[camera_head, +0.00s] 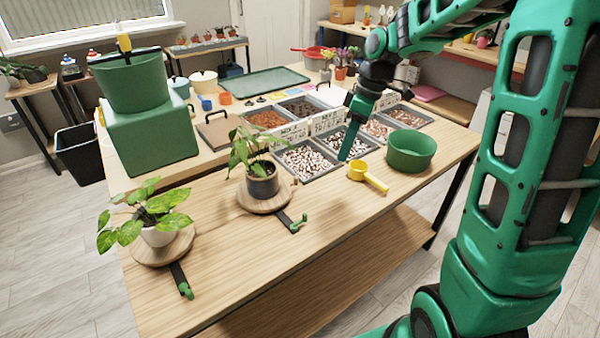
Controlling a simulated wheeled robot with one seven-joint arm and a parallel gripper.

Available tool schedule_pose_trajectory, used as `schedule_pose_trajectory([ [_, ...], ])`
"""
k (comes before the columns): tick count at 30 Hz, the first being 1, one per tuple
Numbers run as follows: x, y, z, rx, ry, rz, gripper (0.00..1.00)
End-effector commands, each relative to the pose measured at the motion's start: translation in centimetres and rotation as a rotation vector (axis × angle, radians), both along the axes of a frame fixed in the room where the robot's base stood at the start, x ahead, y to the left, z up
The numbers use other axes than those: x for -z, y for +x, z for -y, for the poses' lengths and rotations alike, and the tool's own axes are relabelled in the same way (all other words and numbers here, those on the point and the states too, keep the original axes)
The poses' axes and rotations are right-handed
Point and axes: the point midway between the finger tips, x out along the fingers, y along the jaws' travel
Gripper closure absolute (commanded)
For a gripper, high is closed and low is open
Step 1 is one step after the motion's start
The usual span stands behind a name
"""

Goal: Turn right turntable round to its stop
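The right turntable (262,205) is a round wooden disc near the table's front edge. A leafy plant in a dark grey pot (263,182) stands on it. A black bar with a green upright handle (299,221) sticks out from its front right side. The left turntable (160,254) carries a leafy plant in a white pot (158,236), with a similar bar and green handle (185,290). My gripper (347,152) points down over the gravel trays, to the right of and behind the right turntable, apart from its handle. Its fingers overlap in this view, so their opening is hidden.
A yellow scoop (366,176) and a green bowl (411,151) lie to the right of the right turntable. Several grey trays of gravel (306,161) stand behind it. A green block (150,143) bears a large green pot (132,84). The front right tabletop is clear.

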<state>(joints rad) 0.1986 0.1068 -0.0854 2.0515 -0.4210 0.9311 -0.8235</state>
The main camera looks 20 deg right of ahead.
Motion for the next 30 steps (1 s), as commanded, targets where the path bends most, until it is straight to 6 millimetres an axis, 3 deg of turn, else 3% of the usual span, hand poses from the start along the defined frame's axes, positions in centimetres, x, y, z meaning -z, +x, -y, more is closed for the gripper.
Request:
schedule_pose_trajectory([
  [3,1.5,4.2,-2.3,-0.234,0.05,0.049,0.69],
  [10,3.2,8.5,-5.3,-0.524,0.118,0.133,0.69],
  [20,5.5,9.3,-6.9,-0.59,0.136,0.154,0.69],
  [30,11.0,9.4,-9.1,-0.589,0.135,0.151,0.69],
])
